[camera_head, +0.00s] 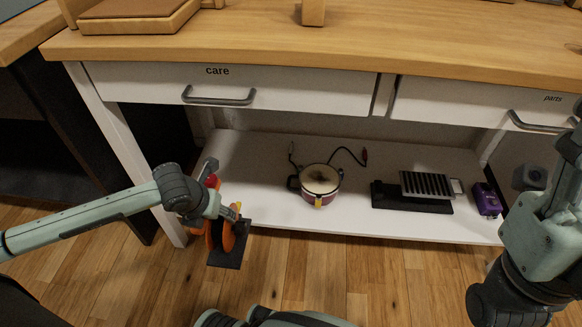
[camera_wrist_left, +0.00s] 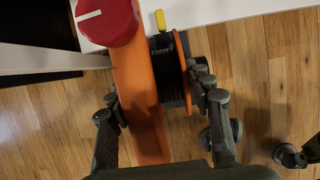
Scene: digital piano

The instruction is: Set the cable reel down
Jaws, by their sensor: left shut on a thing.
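The cable reel (camera_head: 228,240) has orange sides and a dark base plate. It hangs in my left gripper (camera_head: 232,213), in front of the low shelf's left end, over the floor in the picture. In the left wrist view the reel (camera_wrist_left: 140,95) shows an orange side, a red knob with a white mark, a black wound drum and a yellow tab. The left fingers (camera_wrist_left: 158,97) are shut on it from both sides. The white low shelf (camera_head: 260,205) lies behind and to the right.
On the shelf stand a round dark-red pot-like device (camera_head: 320,183) with leads, a black ribbed device (camera_head: 425,188) and a purple box (camera_head: 486,200). The shelf's left part is bare. Drawers marked care (camera_head: 225,92) and parts (camera_head: 480,105) overhang it.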

